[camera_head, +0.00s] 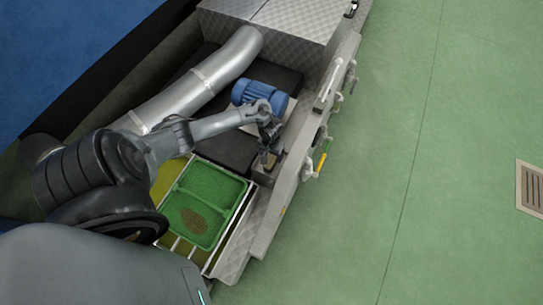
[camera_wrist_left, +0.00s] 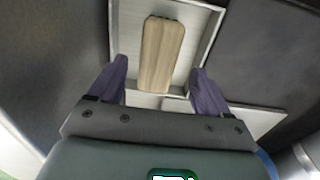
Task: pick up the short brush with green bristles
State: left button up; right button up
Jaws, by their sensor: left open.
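A wooden block-shaped piece (camera_wrist_left: 161,55) with rounded corners, which looks like a brush back, lies in a shallow pale tray (camera_wrist_left: 207,18) in the left wrist view. No green bristles show on it; its underside is hidden. In the head view it is a small tan patch (camera_head: 268,160) just below my left gripper (camera_head: 270,136). My left gripper is open, and in the left wrist view its two dark fingers (camera_wrist_left: 158,78) stand on either side of the wooden piece's near end, with gaps on both sides. My right gripper is not in view.
A green tray (camera_head: 213,183) with a brown pile sits at the near end. Several handled items, one with a yellow handle (camera_head: 321,163), hang along the machine's right side.

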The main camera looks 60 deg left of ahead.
aim_at(271, 158)
pick_arm(q)
jog(key=f+b, duration=0.1)
jog(key=f, duration=0.1)
jog(key=f+b, duration=0.2)
jog(key=shift+d+f, duration=0.2)
jog(key=shift+f, duration=0.15)
jog(key=c, duration=1.1)
jog(key=shift+r, duration=0.5)
notch_tip(271, 158, up, 9)
jog(key=p, duration=0.7)
